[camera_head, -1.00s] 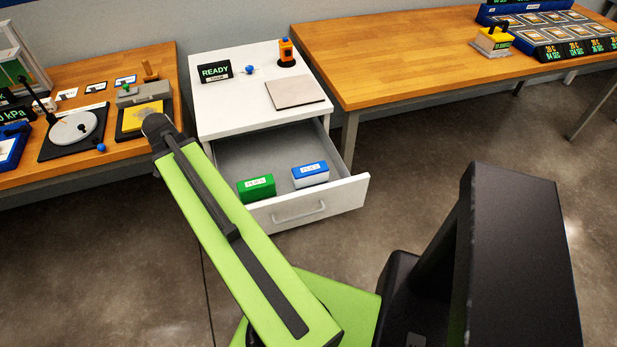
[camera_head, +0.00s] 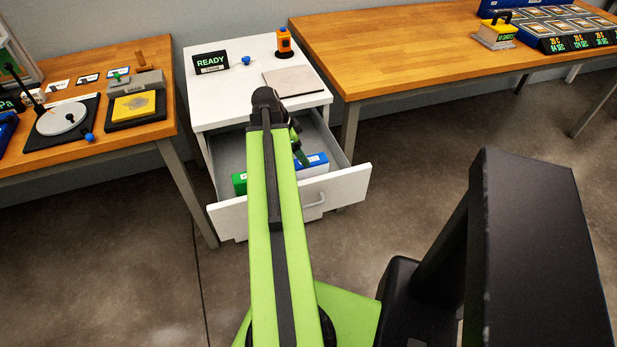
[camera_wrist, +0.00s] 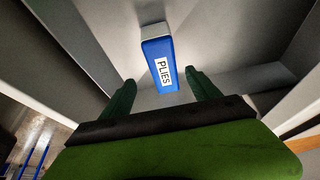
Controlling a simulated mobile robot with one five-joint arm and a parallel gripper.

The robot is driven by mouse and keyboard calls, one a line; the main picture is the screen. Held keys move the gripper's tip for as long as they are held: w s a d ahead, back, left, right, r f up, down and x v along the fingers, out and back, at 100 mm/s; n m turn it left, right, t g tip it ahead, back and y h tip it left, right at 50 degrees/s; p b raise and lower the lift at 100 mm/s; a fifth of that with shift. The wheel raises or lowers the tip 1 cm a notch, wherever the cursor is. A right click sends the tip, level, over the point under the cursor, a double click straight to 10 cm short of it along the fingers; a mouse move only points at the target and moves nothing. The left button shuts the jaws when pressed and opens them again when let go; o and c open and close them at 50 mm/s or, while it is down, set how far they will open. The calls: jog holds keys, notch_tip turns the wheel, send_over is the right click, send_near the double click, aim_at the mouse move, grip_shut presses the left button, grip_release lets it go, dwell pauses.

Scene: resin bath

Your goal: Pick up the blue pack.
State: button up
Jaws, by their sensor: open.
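The blue pack (camera_head: 317,160) lies in the open drawer, to the right of the green pack, and is partly hidden behind my arm in the head view. In the wrist view the blue pack (camera_wrist: 160,62), with a white label reading PLIES, shows ahead of and between my fingertips. My gripper (camera_wrist: 160,90) is open and empty. Its two dark green fingers point toward the pack and stand apart on either side of its near end. I cannot tell the exact gap. In the head view my gripper is mostly hidden behind the arm.
The green pack (camera_head: 239,183) is beside it, mostly covered by my arm. The drawer (camera_head: 345,186) has raised walls around the packs. The cabinet top (camera_head: 225,110) overhangs the drawer's back, with a READY sign (camera_head: 211,62) and a flat plate (camera_head: 294,82) on it. Wooden tables flank the cabinet.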

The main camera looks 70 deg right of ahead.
aim_at(312, 167)
jog(key=b+x, duration=0.3)
jog(key=x, duration=0.2)
jog(key=shift+s+f+b, duration=0.1)
jog(key=shift+f+b, duration=0.3)
jog(key=shift+d+r, duration=0.1)
jog(key=b+x, duration=0.4)
jog(key=x, duration=0.1)
jog(key=shift+s+d+b, duration=0.1)
jog(key=shift+d+b, duration=0.2)
jog(key=shift+d, duration=0.1)
jog(key=shift+r, duration=0.15)
jog(key=shift+f, duration=0.3)
jog(key=shift+c, duration=0.3)
grip_shut()
